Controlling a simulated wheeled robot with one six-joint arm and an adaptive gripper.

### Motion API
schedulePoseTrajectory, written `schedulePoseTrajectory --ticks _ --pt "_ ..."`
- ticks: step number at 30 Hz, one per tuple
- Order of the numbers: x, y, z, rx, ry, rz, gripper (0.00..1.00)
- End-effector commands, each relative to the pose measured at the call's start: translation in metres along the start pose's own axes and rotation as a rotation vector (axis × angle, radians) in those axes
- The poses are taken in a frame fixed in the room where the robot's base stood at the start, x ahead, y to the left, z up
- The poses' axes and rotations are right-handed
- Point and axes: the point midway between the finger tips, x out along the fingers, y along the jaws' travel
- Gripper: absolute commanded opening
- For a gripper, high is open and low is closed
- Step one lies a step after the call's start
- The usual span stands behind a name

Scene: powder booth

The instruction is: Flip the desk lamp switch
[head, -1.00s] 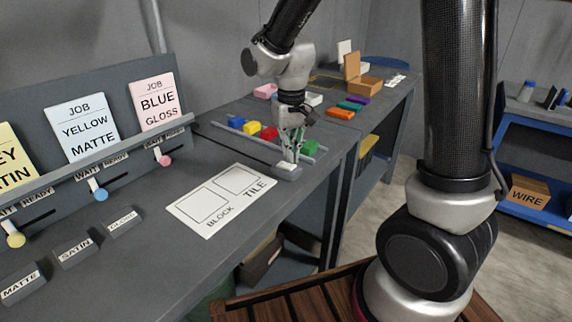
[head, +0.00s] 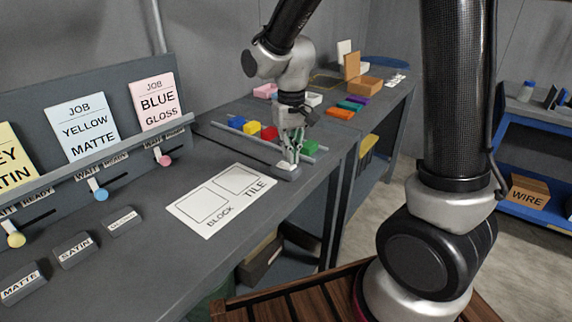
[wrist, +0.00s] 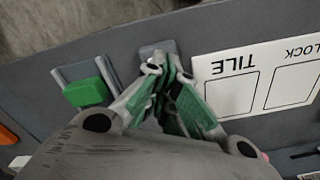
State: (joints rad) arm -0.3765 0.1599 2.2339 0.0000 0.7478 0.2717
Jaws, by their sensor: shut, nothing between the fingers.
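A small grey box (head: 285,174) with a pale top piece, apparently the lamp switch, sits near the front edge of the grey bench. A thin dark rod (head: 232,144) runs from it toward the back of the bench. My gripper (head: 291,160) points down with its fingers shut and empty, its tips right at the pale top piece. I cannot tell whether they touch it. In the wrist view the box (wrist: 158,48) shows just beyond the fingertips (wrist: 165,72), which hide part of it. No lamp head is clearly visible.
A white BLOCK/TILE card (head: 222,200) lies left of the box. Job cards and sliders line the left panel (head: 115,165).

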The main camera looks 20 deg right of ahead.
Motion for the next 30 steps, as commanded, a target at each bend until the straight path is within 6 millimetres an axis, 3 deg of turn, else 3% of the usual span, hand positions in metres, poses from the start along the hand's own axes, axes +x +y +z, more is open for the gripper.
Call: schedulePoseTrajectory --ticks 30 --pt "0.0092 0.0 0.0 0.0 0.0 0.0 0.0"
